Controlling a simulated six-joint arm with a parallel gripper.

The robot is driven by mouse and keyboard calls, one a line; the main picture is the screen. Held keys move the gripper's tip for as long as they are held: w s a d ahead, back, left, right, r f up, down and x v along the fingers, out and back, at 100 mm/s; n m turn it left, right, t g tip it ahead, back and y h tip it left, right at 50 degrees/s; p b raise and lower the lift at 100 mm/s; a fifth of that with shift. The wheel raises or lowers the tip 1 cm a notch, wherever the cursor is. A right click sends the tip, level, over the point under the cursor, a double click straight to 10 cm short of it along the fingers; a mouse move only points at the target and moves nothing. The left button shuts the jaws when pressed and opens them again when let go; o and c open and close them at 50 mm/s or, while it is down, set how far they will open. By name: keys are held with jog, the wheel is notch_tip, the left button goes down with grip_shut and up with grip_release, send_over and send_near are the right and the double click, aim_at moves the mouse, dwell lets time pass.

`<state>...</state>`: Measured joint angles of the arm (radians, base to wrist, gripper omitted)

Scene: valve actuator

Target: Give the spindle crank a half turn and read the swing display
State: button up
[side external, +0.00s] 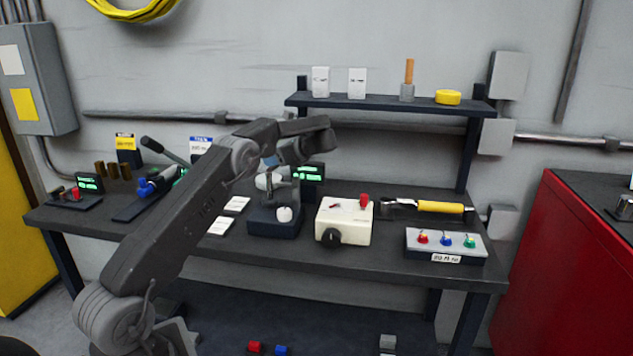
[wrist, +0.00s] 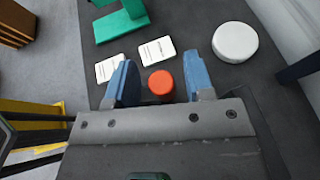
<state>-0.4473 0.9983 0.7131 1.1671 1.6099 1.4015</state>
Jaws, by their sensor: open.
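My gripper (wrist: 160,70) is open, with its two blue fingers apart. An orange-red round piece (wrist: 160,83) shows between the fingers in the wrist view; I cannot tell whether it belongs to the crank. In the side view my gripper end hangs over a dark-based device (side external: 262,226) with a white knob (side external: 284,214). The arm and gripper partly hide the device's upper part, and the spindle crank is not clearly recognisable. A display with green digits (side external: 308,173) stands behind it; its digits are too small to read. Another green display (side external: 88,183) stands at the far left.
A cream box (side external: 345,220) with a black dial and red button stands right of the device. A three-button panel (side external: 444,246) and yellow-handled tool (side external: 440,207) lie farther right. White cards (wrist: 157,51), a green stand (wrist: 121,22) and a white disc (wrist: 235,42) surround my fingers.

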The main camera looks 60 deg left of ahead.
jog(key=m+t, duration=0.1)
jog(key=t+y, duration=0.1)
jog(key=d+m+t, duration=0.1)
jog(key=shift+w+m, duration=0.25)
jog(key=shift+m, duration=0.05)
jog(key=s+d+r+m+t, duration=0.3)
jog(key=d+m+t, duration=0.15)
jog(key=d, duration=0.25)
jog(key=s+d+r+m+t, duration=0.2)
jog(key=s+d+m+t, duration=0.15)
jog(key=d+t, duration=0.35)
jog(key=w+d+f+n+g+y, duration=0.4)
jog(key=w+d+f+n+g, duration=0.1)
jog(key=g, duration=0.6)
jog(key=shift+w+d+f+n+y, duration=0.2)
jog(key=shift+w+n+y, duration=0.2)
jog(key=shift+w+n, duration=0.55)
